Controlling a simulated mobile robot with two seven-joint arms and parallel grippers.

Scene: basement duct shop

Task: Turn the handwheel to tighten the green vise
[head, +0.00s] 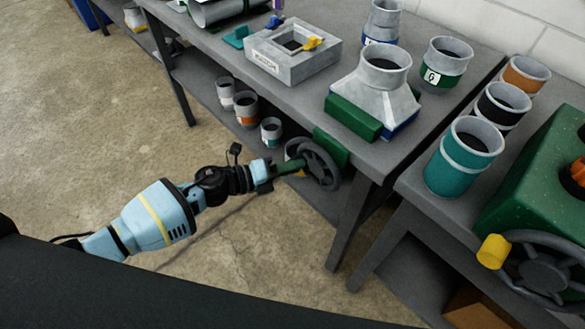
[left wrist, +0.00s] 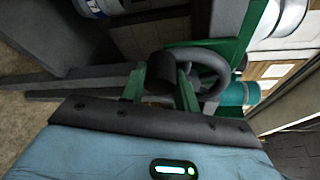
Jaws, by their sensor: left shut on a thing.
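The green vise (head: 352,117) is at the front edge of the workbench. Its green jaw is against a grey square-to-round duct fitting (head: 382,88), which stands upright. The dark handwheel (head: 321,167) is on the vise's front, below the bench top. My left gripper (head: 284,168) reaches it from the left. In the left wrist view, the gripper's green fingers (left wrist: 160,86) are shut on a dark handle of the handwheel (left wrist: 213,68). The fingers partly hide the handle. My right gripper is not in view.
A green machine (head: 535,185) with its own yellow-knobbed handwheel (head: 543,262) stands at the right. A teal-banded duct collar (head: 464,158) is beside it. A grey square block (head: 292,52) lies on the workbench (head: 228,62). Several collars stand on the lower shelf. The floor at left is clear.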

